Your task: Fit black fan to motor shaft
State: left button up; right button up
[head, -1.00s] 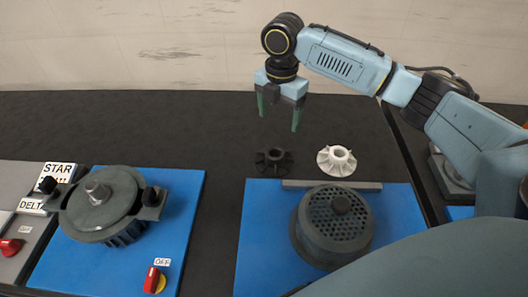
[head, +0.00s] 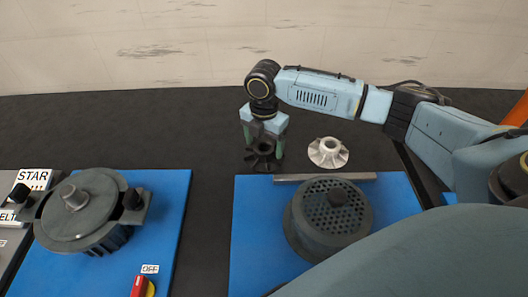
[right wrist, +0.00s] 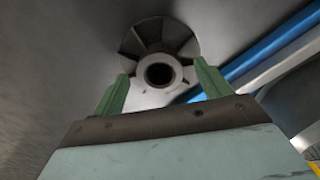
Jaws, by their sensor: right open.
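The black fan (head: 262,163) stands hub-up on the dark table behind the right blue board. My right gripper (head: 264,150) points down over it, open, with its green fingers on either side of the hub. In the right wrist view the fan (right wrist: 160,50) shows its hub and bore between the spread fingertips; I cannot tell whether they touch it. A grey motor (head: 85,208) with a stubby round shaft end (head: 74,197) on top stands on the left blue board. My left gripper is not in view.
A white fan (head: 328,152) stands right of the black one. A grey bar (head: 325,178) and a round grille-covered unit (head: 328,220) are on the right blue board (head: 255,225). A red switch (head: 139,287) sits on the left board (head: 165,215). Dark table shows between the boards.

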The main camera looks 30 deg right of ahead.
notch_tip(320, 180, down, 2)
jog(key=shift+f, duration=0.25)
jog(key=c, duration=1.2)
jog(key=shift+r, duration=0.1)
jog(key=shift+r, duration=0.1)
